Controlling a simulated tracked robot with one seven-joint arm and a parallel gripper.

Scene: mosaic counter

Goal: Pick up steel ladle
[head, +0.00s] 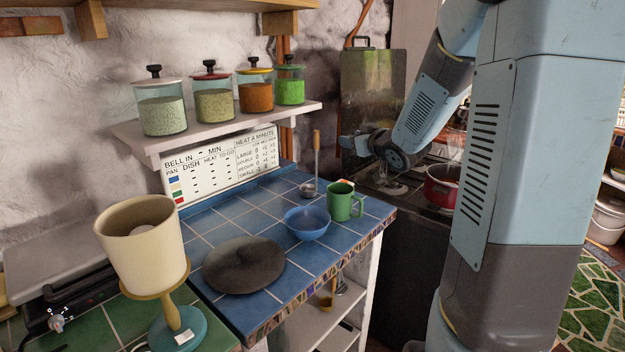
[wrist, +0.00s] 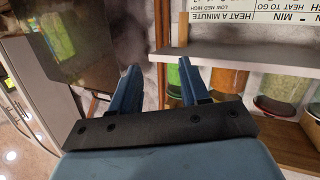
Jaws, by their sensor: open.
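A ladle with a wooden-coloured handle (head: 316,152) and a small steel bowl (head: 308,189) is at the back of the blue tiled counter (head: 236,216). Its handle points up near the wall, beside the sign. My gripper (head: 346,143) is to the right of the handle in the head view, above the counter's back right corner and apart from the ladle. In the wrist view my gripper (wrist: 158,85) shows two spread fingers with nothing between them.
A green mug (head: 345,201), a blue bowl (head: 306,223) and a dark round plate (head: 243,265) are on the counter. A shelf (head: 215,125) with several jars juts out above. A red pot (head: 440,186) is on the right. A cream lamp (head: 140,245) stands front left.

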